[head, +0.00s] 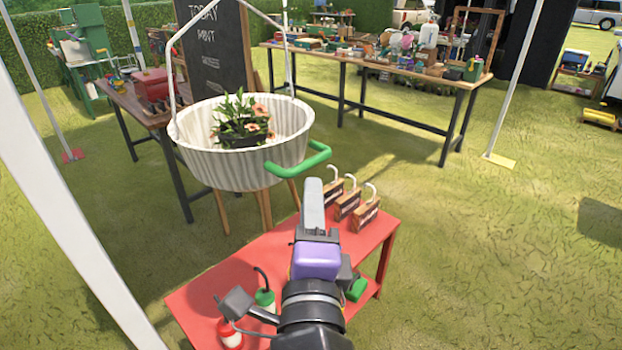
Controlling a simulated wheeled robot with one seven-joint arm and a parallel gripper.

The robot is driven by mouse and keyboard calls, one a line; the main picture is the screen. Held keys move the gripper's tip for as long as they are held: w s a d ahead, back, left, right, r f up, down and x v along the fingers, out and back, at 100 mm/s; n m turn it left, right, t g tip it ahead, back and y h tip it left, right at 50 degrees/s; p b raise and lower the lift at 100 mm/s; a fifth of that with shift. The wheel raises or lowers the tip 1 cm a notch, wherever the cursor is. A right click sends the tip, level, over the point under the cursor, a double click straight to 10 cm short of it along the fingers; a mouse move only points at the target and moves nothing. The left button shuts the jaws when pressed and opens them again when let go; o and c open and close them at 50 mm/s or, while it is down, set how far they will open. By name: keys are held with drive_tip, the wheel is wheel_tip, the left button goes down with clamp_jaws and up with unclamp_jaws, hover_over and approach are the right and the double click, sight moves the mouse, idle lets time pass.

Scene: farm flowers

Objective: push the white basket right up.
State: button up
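The white basket (230,165) is a wide, ribbed tub in the head view, left of centre. A pale wire handle (172,75) rises from its rim and leaves the top of the picture. A green grip (305,160) sticks out from its right side. A potted plant with orange flowers (242,125) is inside it. My gripper (313,195) points up and away over the red table, just below the green grip. There seems to be a small gap between them, but depth is unclear. The fingers overlap from this angle, so their opening is hidden.
The red table (240,260) below holds several wooden blocks with pale hooks (350,203) and small bottles (265,298). A chalkboard (215,60) stands behind the basket. A long, cluttered table (400,72) is at the back. Grass to the right is mostly clear.

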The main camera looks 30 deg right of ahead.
drive_tip(key=shift+b+v, duration=0.5)
drive_tip(key=shift+v, duration=0.45)
drive_tip(key=shift+f+b, duration=0.15)
drive_tip(key=shift+b, duration=0.5)
drive_tip(key=r+p+v, duration=0.1)
drive_tip(key=v, duration=0.6)
drive_tip(key=shift+s+a+f, duration=0.2)
drive_tip(key=shift+s+f, duration=0.15)
drive_tip(key=shift+f, duration=0.15)
